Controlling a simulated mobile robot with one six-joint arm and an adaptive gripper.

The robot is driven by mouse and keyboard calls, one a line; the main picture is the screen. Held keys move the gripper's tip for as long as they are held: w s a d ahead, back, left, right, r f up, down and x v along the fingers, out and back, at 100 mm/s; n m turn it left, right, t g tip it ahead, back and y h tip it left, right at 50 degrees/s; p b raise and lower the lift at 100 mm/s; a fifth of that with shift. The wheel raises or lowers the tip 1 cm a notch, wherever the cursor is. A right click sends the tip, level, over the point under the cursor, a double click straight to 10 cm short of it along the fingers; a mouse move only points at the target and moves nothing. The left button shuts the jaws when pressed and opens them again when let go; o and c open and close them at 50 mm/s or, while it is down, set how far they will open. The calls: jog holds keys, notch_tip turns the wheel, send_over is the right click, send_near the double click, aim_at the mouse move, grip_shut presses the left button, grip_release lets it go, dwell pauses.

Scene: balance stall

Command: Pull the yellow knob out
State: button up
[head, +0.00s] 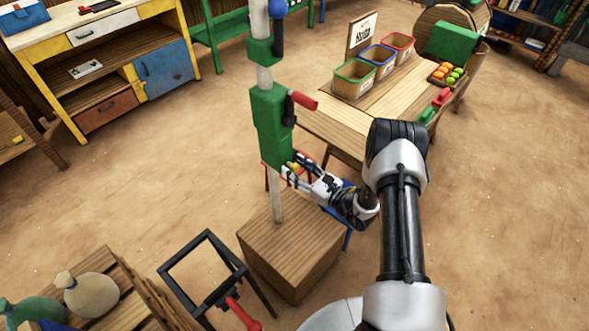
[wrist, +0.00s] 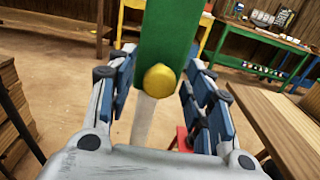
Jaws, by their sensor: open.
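The yellow knob (wrist: 160,79) is round and sits on the lower end of the green block (wrist: 168,40) in the wrist view. In the head view the green block (head: 272,125) is fixed on a pale upright post (head: 278,208), and only a bit of the yellow knob (head: 296,168) shows between the fingers. My gripper (head: 294,166) is at the block's lower right side. In the wrist view my gripper (wrist: 160,70) is open, with one blue-padded finger on each side of the knob. Gaps show between knob and fingers, so it is not gripped.
A red handle (head: 303,101) sticks out of the block above my gripper. The post stands on a wooden box (head: 290,250). A wooden table (head: 335,128) with colored bins stands behind to the right. A black frame (head: 215,265) with a red handle is at front left.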

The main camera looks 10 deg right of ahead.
jog(key=shift+w+a, duration=0.3)
jog(key=shift+w, duration=0.1)
grip_shut()
dwell(0.4)
